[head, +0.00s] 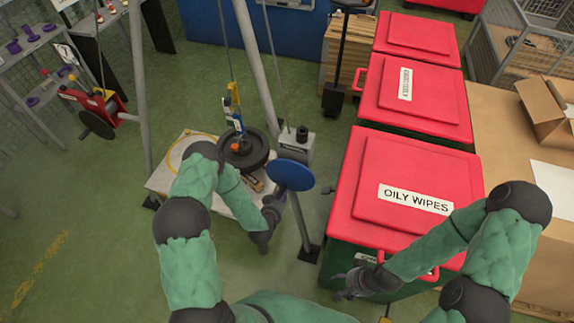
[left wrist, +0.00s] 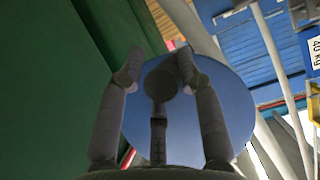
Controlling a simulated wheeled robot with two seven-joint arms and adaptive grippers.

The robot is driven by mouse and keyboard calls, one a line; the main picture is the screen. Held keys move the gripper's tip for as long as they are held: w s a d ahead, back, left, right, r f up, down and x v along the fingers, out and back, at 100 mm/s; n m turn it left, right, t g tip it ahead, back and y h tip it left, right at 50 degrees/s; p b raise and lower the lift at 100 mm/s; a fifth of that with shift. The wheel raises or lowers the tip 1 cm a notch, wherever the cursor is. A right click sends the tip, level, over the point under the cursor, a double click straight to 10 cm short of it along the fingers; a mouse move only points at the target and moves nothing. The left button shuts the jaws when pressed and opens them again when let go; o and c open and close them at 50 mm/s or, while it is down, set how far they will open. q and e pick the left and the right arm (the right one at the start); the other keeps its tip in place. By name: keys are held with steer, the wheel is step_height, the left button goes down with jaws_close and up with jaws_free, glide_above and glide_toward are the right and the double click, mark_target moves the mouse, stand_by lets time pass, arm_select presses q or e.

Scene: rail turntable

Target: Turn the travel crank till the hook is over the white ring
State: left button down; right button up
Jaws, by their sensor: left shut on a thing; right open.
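A blue crank disc (head: 290,174) stands on a grey post beside the white board (head: 163,184). It fills the middle of the left wrist view (left wrist: 190,125). My left gripper (head: 270,210) is shut on the dark crank handle (left wrist: 160,82), with a finger on each side of it. My right gripper (head: 350,288) is open and empty, low beside the green bin. A yellow and blue hook block (head: 233,110) hangs on a line above a black round weight (head: 246,160). A yellow circle outline shows on the board; my left arm covers part of it. I cannot make out a white ring.
Red-lidded bins (head: 405,190) stand close on the right, one labelled OILY WIPES. A red winch with a dark wheel (head: 97,124) is at the left. Grey frame legs (head: 137,80) rise around the board. Green floor is free at the lower left.

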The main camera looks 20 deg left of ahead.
arm_select(q)
steer(key=shift+s+f, duration=0.35)
steer(key=shift+s, duration=0.05)
arm_select(e)
steer(key=shift+w+d, duration=0.1)
steer(key=shift+w, duration=0.15)
arm_select(q)
steer(key=shift+d+f, duration=0.1)
steer(key=shift+d, duration=1.1)
steer(key=c, duration=0.8)
jaws_free()
steer(key=shift+c, duration=0.2)
steer(key=shift+w+a, duration=0.1)
steer(key=shift+w, duration=0.05)
arm_select(e)
steer(key=shift+f, duration=0.15)
arm_select(q)
steer(key=shift+r, duration=0.2)
steer(key=s, duration=0.7)
steer(key=shift+s, duration=0.35)
arm_select(e)
steer(key=shift+w, duration=0.1)
arm_select(q)
steer(key=shift+a+r, duration=0.1)
steer(key=shift+r, duration=0.05)
